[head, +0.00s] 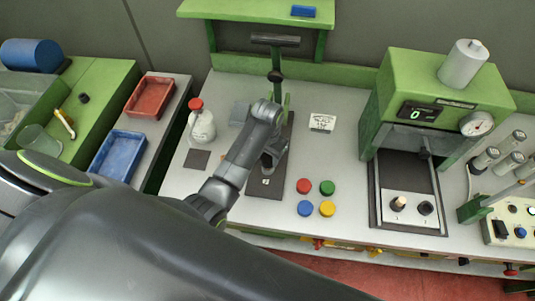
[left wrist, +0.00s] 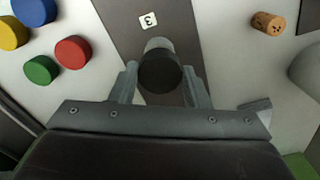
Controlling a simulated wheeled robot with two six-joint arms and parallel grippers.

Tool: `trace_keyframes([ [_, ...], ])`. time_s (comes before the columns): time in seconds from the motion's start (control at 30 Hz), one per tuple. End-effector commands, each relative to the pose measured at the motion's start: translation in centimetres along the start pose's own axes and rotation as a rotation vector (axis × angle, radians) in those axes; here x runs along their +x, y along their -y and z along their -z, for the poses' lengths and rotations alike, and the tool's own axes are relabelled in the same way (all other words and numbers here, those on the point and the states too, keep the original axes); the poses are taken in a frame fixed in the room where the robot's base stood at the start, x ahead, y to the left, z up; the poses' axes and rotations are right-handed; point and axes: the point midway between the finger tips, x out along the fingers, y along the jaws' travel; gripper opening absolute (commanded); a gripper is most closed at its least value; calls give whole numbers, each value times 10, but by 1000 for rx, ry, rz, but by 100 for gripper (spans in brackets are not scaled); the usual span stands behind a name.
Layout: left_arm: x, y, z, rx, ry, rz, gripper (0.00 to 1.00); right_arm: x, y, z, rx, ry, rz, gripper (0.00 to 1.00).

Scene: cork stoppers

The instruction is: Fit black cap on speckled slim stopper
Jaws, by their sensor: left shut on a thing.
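My left gripper (left wrist: 161,88) is shut on a black-topped round piece (left wrist: 161,71). A pale grey cylindrical part shows just beyond the black top. I cannot tell whether the black top is a separate cap. In the head view my left gripper (head: 269,160) is low over the dark plate marked 3 (head: 264,188), and my arm hides most of what it holds. A brown cork with dark specks (left wrist: 268,23) lies on the pale bench in the left wrist view, clear of the fingers. My right gripper is not in view.
Red (head: 304,186), green (head: 327,187), blue (head: 305,208) and yellow (head: 327,208) discs sit right of the plate. A green press (head: 440,85) stands further right, with a pale stopper (head: 398,203) on its base. A red-capped bottle (head: 202,127) stands left.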

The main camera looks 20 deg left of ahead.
Motion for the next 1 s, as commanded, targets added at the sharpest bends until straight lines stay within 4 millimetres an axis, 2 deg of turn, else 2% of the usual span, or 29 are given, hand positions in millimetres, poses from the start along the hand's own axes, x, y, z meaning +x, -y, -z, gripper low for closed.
trace_keyframes([
  [1.0,7,0,0,0,1,0,21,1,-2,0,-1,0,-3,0],
])
